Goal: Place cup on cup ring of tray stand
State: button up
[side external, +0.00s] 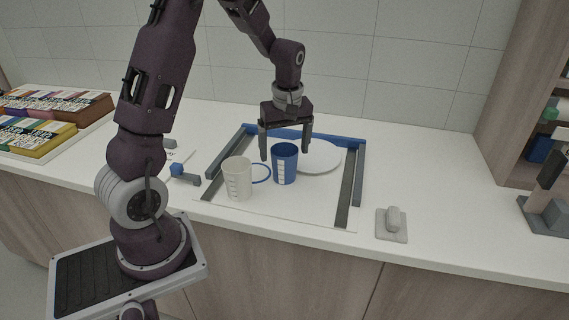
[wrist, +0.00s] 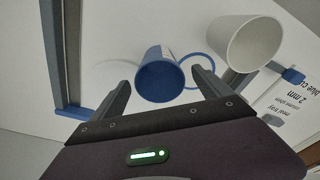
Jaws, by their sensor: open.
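A blue cup (side external: 285,169) with white scale marks stands upright on the white tray area; the wrist view shows its open mouth (wrist: 160,80). My gripper (side external: 284,154) is open above it, its fingers pointing down either side of the rim. In the wrist view my fingers (wrist: 162,90) flank the cup. A white cup (side external: 238,182) stands to the left, also in the wrist view (wrist: 243,45). A thin blue ring (side external: 262,173) shows between the cups; I cannot tell whether it belongs to the tray stand or a cup. The tray stand's grey and blue bars (side external: 357,175) frame this area.
A round white plate (side external: 321,158) lies behind and right of the blue cup. A printed card (wrist: 292,100) lies near the white cup. A small grey block on a base (side external: 392,224) stands right of the tray. Books (side external: 50,110) are at far left. The counter's right part is mostly clear.

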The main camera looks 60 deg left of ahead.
notch_tip(320, 180, down, 2)
jog(key=shift+a, duration=0.1)
jog(key=c, duration=1.6)
jog(key=shift+o, duration=0.2)
jog(key=r, duration=0.9)
jog(key=shift+s+a+r, duration=0.15)
jog(key=shift+a+r, duration=0.05)
jog(key=shift+r, duration=0.05)
jog(key=s+a, duration=0.5)
jog(key=s, duration=0.1)
jog(key=f, duration=0.9)
jog(key=shift+w+a+f, duration=0.1)
jog(key=shift+w+a, duration=0.05)
jog(key=shift+a, duration=0.1)
